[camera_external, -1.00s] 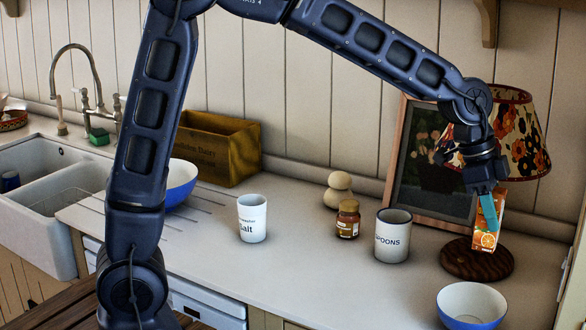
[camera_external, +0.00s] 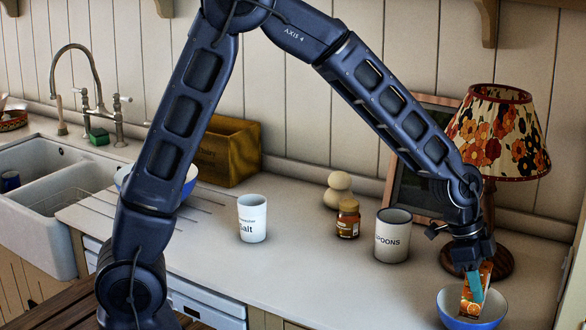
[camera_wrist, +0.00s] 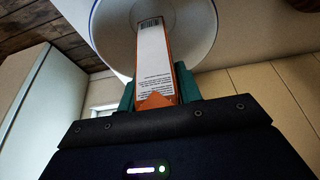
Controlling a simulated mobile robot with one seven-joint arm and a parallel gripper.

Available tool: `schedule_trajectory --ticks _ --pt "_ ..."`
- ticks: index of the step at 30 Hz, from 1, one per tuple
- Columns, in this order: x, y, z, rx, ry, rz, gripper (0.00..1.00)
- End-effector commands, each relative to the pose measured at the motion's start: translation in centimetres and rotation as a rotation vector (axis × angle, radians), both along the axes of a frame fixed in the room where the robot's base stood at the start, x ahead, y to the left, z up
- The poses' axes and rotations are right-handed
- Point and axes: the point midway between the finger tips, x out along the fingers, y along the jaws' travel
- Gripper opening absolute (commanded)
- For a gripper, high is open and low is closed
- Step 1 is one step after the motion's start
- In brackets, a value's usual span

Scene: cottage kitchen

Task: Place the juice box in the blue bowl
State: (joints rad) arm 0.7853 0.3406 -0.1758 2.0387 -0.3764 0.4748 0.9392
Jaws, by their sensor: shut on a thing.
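The orange and white juice box (camera_external: 470,302) is held by my gripper (camera_external: 477,284) at the lower right of the external view. My gripper is shut on it, with a teal finger against its side. The box's lower end is within the rim of the blue bowl (camera_external: 448,313), which has a white inside. I cannot tell whether the box touches the bowl's bottom. In the wrist view the box (camera_wrist: 154,52) stands between the teal fingers of my gripper (camera_wrist: 157,92), with the white bowl inside (camera_wrist: 196,28) behind it.
A floral lamp (camera_external: 498,130) on a round wooden base stands just behind the bowl. A spoons canister (camera_external: 392,240), a brown jar (camera_external: 348,218) and a salt cup (camera_external: 252,220) stand to the left. The counter (camera_external: 330,285) left of the bowl is clear.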

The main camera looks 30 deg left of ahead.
Motion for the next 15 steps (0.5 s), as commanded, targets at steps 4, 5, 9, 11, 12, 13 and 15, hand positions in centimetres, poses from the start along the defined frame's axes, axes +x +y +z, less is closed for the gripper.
schedule_trajectory --ticks 4,5,9,11,12,13,15 --pt "0.0 0.0 -2.2 0.002 0.001 0.0 0.06" --pt "0.0 0.0 -2.5 0.001 0.001 0.0 0.06" --pt "0.0 0.0 -2.9 0.0 0.0 0.0 0.06" --pt "0.0 0.0 -2.9 0.0 0.0 -0.001 0.06" --pt "0.0 0.0 -2.9 0.0 0.0 -0.001 0.06" --pt "0.0 0.0 -2.9 0.0 0.0 -0.001 0.06" --pt "0.0 0.0 -2.9 0.0 0.0 0.0 0.06"
